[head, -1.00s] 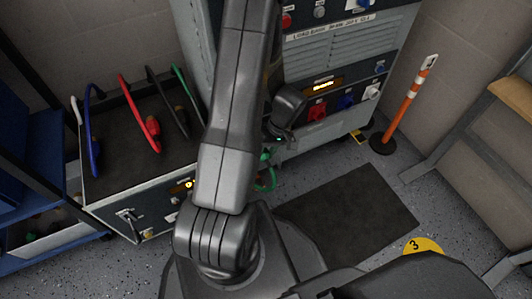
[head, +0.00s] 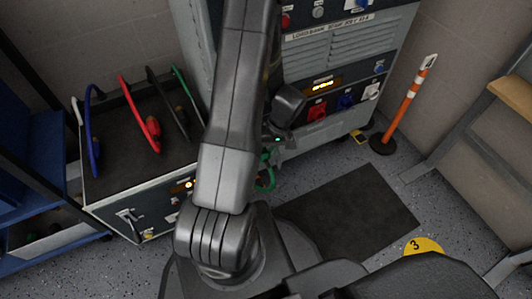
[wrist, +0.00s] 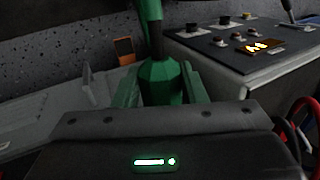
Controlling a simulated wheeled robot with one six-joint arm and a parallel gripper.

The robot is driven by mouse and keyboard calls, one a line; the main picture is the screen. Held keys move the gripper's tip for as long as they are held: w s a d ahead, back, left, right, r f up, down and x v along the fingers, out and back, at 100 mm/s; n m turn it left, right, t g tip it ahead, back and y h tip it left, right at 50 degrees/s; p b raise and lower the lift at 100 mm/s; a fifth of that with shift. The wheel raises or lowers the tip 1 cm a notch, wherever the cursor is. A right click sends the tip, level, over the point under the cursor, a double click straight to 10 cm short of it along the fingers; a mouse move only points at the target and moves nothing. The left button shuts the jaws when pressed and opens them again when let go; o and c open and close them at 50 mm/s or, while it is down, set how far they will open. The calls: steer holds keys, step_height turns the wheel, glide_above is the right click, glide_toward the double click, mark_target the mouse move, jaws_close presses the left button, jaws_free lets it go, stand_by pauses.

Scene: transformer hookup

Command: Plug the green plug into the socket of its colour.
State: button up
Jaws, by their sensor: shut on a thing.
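The green plug (wrist: 163,84) stands upright between the fingers of my gripper (wrist: 161,92) in the wrist view, with its green cable running up from it. My gripper is shut on the plug. In the head view my arm covers most of the gripper, and part of the green cable (head: 267,178) hangs below it. I see no green socket; my arm hides the panel left of the red one.
A low cabinet (head: 112,178) at left holds blue, red, black and green cables on top. An orange-white post (head: 411,102) stands right of the load bank. A dark mat (head: 350,215) lies on open floor. A control panel (wrist: 245,50) shows at right in the wrist view.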

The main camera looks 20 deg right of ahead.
steer(key=shift+w+d+r+n+h+b, duration=0.15)
steer(key=shift+w+d+b, duration=0.15)
steer(key=shift+w, duration=0.3)
steer(key=shift+w+d+r+n+h+b, duration=0.15)
steer(key=shift+w+d+b, duration=0.1)
steer(key=shift+w, duration=0.3)
steer(key=shift+a, duration=0.2)
stand_by(0.7)
steer(key=shift+s+a+f+b, duration=0.1)
steer(key=shift+s+a+b, duration=0.05)
steer(key=shift+s+b, duration=0.3)
stand_by(0.5)
steer(key=shift+a+f+b, duration=0.1)
steer(key=shift+a+b, duration=0.05)
steer(key=shift+b, duration=0.45)
stand_by(1.2)
